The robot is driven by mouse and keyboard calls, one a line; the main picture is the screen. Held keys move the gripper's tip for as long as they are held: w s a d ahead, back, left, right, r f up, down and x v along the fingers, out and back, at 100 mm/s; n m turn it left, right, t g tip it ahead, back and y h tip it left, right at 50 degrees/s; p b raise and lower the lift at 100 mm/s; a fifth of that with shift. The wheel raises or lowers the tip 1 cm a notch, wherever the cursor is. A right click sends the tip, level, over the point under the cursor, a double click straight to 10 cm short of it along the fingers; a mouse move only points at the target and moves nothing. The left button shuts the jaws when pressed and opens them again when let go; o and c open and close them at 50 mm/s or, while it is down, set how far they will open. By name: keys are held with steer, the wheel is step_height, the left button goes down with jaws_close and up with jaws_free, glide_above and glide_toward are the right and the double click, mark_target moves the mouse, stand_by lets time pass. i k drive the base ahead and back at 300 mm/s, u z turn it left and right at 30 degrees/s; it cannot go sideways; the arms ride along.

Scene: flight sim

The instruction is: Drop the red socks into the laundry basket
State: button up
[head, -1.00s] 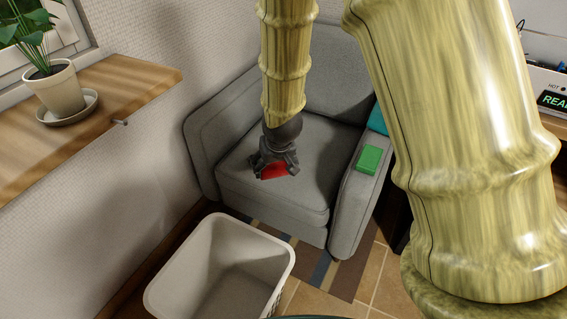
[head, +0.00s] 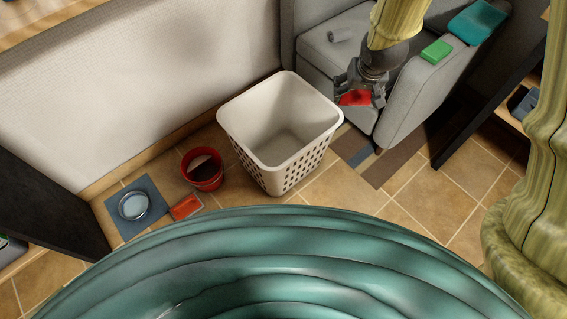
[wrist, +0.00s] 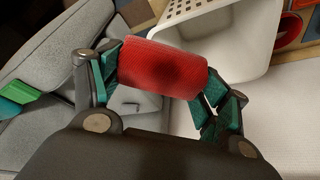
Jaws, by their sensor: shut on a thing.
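The red socks (wrist: 162,72) are a rolled red bundle, held between the fingers of my gripper (wrist: 160,88). In the head view the red socks (head: 355,98) show below my gripper (head: 360,92), in front of the armchair seat's front edge. The laundry basket (head: 325,125) is a white, open-topped bin with holes in its side, on the tiled floor. Its visible inside looks empty. My gripper is to the right of the basket's rim in the head view, not over the opening. In the wrist view the basket (wrist: 235,40) lies beyond the socks, at the upper right.
A grey armchair (head: 405,115) stands right of the basket, with a green block (head: 436,51) and a teal folded item (head: 477,22) on its arm. Left are a red bucket (head: 204,172) and a bowl (head: 134,205) on a mat.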

mark_target(280, 141)
steer(key=u, duration=0.5)
steer(key=i, duration=0.6)
steer(key=z, duration=1.7)
steer(key=k, duration=0.8)
steer(key=u, duration=1.35)
